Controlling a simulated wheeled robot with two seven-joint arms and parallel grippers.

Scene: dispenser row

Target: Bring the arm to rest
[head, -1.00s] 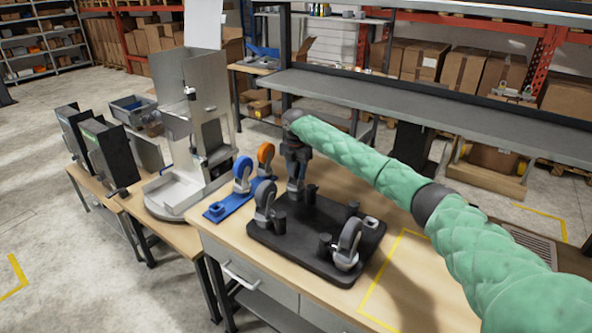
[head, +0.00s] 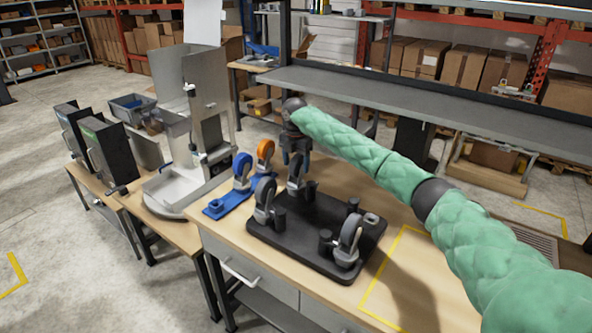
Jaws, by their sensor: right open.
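My right arm in its green sleeve comes in from the right, and its gripper (head: 296,157) points down above the back corner of a black tray (head: 300,258). The gripper is open. A grey caster (head: 297,184) stands on the tray right below it; the fingertips are small and dark, so I cannot tell whether they are clear of its wheel. Two more grey casters stand on the tray, one at the left (head: 264,200) and one at the front right (head: 348,245). My left gripper is not in view.
A blue strip (head: 215,208) beside the tray carries a blue-wheeled caster (head: 241,172) and an orange-wheeled caster (head: 265,158). A grey dispenser (head: 205,110) stands to the left. A grey shelf (head: 400,105) runs behind my arm. The taped table area (head: 400,285) at right is clear.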

